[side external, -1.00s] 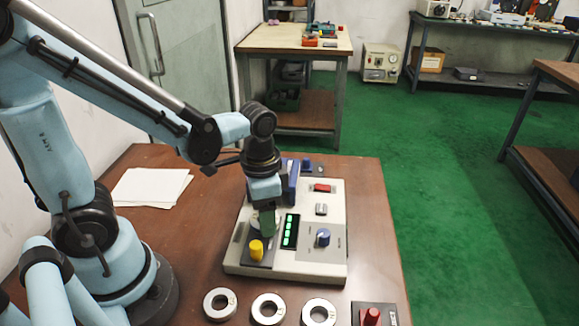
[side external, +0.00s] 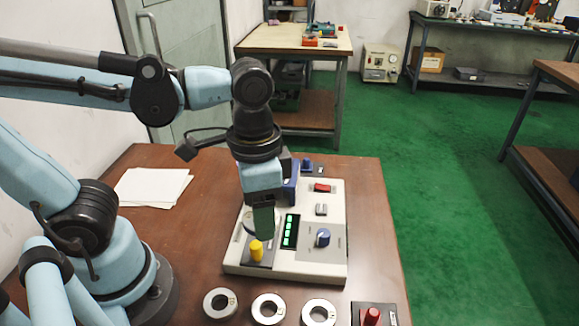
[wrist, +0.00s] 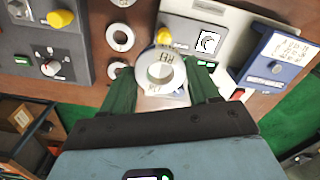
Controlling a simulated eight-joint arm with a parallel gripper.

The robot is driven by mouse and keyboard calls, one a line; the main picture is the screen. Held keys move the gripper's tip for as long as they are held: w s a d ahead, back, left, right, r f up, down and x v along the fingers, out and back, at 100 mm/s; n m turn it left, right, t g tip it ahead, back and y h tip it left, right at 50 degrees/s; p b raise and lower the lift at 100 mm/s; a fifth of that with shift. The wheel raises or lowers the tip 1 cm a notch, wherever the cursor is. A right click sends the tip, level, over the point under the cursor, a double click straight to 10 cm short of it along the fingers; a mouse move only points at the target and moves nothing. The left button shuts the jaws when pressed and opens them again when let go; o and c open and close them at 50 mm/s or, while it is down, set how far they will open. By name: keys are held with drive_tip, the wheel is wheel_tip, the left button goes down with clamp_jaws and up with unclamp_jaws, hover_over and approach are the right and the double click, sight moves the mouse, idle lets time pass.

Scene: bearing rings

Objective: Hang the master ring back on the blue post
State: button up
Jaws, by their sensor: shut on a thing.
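The master ring (wrist: 162,72), a pale metal ring marked REF, sits between the green fingers of my gripper (wrist: 163,88) in the wrist view. My gripper is shut on it. In the side view my gripper (side external: 264,236) points down over the left part of the grey gauge box (side external: 300,262), close behind the yellow knob (side external: 257,250); the fingers largely hide the ring there. A short blue post (side external: 307,163) on a dark base stands behind the box, beyond the blue block (side external: 291,186). I cannot make out the blue post in the wrist view.
Three loose rings (side external: 268,309) lie in a row along the table's front. A red post (side external: 371,316) on a dark base stands at front right. White papers (side external: 153,187) lie at left.

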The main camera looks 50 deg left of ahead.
drive_tip(key=shift+s+d+r, duration=0.75)
drive_tip(key=shift+d+r, duration=0.05)
drive_tip(key=shift+d, duration=0.25)
drive_tip(key=shift+d+r, duration=0.1)
drive_tip(key=shift+d, duration=0.05)
drive_tip(key=shift+w+r, duration=0.2)
drive_tip(key=shift+w, duration=0.15)
drive_tip(key=w+a+n, duration=0.2)
drive_tip(key=w+a, duration=0.1)
drive_tip(key=w, duration=0.6)
drive_tip(key=w+a+n, duration=0.1)
drive_tip(key=w+a, duration=0.3)
drive_tip(key=w, duration=0.4)
drive_tip(key=w+a+f+n, duration=0.1)
drive_tip(key=w+a+f, duration=0.1)
drive_tip(key=w+a, duration=0.1)
drive_tip(key=w+a+f+n, duration=0.1)
drive_tip(key=w+a+f, duration=0.1)
drive_tip(key=w+a, duration=0.2)
drive_tip(key=w+a+f+n, duration=0.1)
drive_tip(key=w+a+f, duration=0.1)
drive_tip(key=a, duration=0.5)
drive_tip(key=shift+w+a+f, duration=0.25)
drive_tip(key=shift+w+f, duration=0.1)
drive_tip(key=shift+w, duration=0.35)
drive_tip(key=shift+w+a+f, duration=0.15)
drive_tip(key=shift+a+f, duration=0.15)
drive_tip(key=shift+f, duration=1.85)
